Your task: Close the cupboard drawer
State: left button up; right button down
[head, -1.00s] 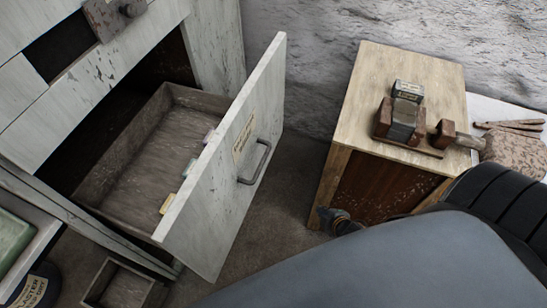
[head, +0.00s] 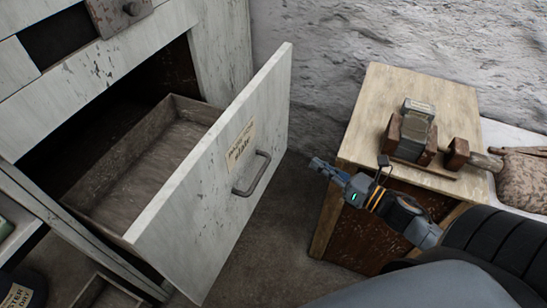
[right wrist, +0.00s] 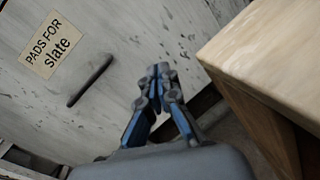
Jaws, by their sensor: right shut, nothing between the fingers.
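The cupboard drawer (head: 150,165) is pulled out of the pale, worn cupboard (head: 95,75). Its whitish front (head: 215,210) bears a label reading "pads for slate" (right wrist: 53,45) and a grey bar handle (head: 252,174). The handle also shows in the right wrist view (right wrist: 90,80). My right gripper (head: 317,163) is shut and empty, to the right of the drawer front and apart from the handle. In the right wrist view its fingertips (right wrist: 158,70) are together, with the drawer front behind them. My left gripper is not in view.
A wooden cabinet (head: 430,95) stands to the right, close to my right arm, with a clamp-like block holder (head: 412,135) on top. A small open box (head: 105,292) is on the floor below the drawer. Bare floor lies between drawer and cabinet.

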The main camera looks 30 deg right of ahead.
aim_at(269, 156)
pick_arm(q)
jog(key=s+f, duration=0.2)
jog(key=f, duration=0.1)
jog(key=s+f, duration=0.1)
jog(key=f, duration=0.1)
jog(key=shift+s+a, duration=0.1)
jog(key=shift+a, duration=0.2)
pick_arm(e)
jog(key=w+a+n+g+y, duration=0.2)
jog(key=w+a+n+y, duration=0.2)
jog(key=w+a+n, duration=0.3)
jog(key=shift+w+a+n, duration=0.4)
jog(key=shift+w+a, duration=0.15)
jog(key=shift+a, duration=0.55)
jog(key=shift+r, duration=0.1)
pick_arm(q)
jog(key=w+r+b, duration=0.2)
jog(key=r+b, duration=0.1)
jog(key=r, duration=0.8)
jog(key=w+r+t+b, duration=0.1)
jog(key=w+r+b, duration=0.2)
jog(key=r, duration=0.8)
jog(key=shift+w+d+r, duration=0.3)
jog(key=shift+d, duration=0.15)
pick_arm(e)
jog(key=x, duration=2.7)
jog(key=shift+a+r, duration=0.2)
jog(key=shift+a, duration=0.3)
jog(key=shift+r+y, duration=0.15)
jog(key=shift+y, duration=0.15)
